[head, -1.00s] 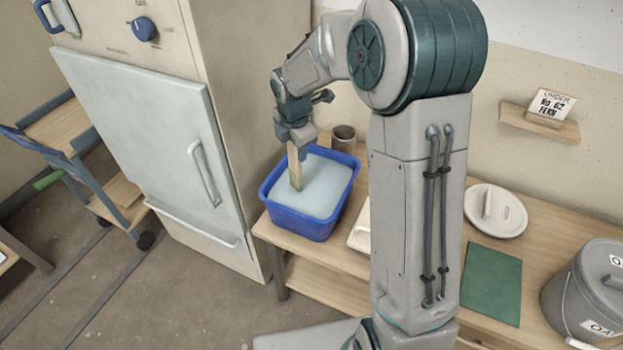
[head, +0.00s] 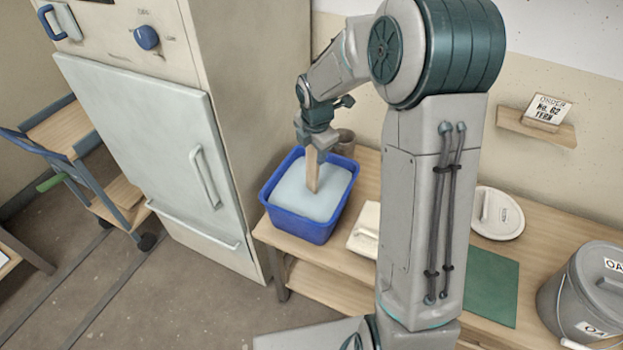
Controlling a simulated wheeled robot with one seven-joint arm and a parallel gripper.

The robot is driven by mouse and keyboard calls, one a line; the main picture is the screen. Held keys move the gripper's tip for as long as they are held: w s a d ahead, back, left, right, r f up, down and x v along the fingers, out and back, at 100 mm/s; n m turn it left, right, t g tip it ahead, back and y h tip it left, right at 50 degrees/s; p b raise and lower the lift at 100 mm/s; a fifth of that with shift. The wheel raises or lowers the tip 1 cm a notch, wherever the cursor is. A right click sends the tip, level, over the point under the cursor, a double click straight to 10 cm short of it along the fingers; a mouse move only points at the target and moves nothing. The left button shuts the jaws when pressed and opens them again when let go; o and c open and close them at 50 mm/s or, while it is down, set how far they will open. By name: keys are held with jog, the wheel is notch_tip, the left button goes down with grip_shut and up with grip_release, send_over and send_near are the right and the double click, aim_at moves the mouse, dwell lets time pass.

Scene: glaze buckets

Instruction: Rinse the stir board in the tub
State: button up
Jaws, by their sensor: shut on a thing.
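The blue tub (head: 301,230) stands on the wooden bench, filled with pale bluish water (head: 295,199). My gripper (head: 316,148) is over the tub, shut on the upper end of the stir board (head: 312,172), a narrow flat piece of wood. The board stands nearly upright. Its lower end is in the water, toward the back right of the tub, and is hidden below the surface.
A brown cup (head: 344,142) stands behind the tub. A pale board or lid (head: 366,228), a round lid (head: 497,215), a green mat (head: 490,285) and a grey lidded bucket (head: 583,295) lie along the bench to the right. A tall cabinet (head: 222,60) stands close on the left.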

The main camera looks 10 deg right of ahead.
jog(key=shift+s+a+r+p, duration=0.1)
jog(key=shift+s+r+p, duration=0.3)
jog(key=shift+r+p, duration=1.35)
jog(key=shift+s+r+p, duration=0.45)
jog(key=shift+r+p, duration=0.85)
jog(key=shift+r, duration=0.9)
jog(key=shift+s+a+r+p, duration=0.1)
jog(key=shift+s+r+p, duration=0.3)
jog(key=shift+r+p, duration=1.35)
jog(key=shift+r, duration=0.2)
jog(key=shift+r+p, duration=0.8)
jog(key=shift+r, duration=1.7)
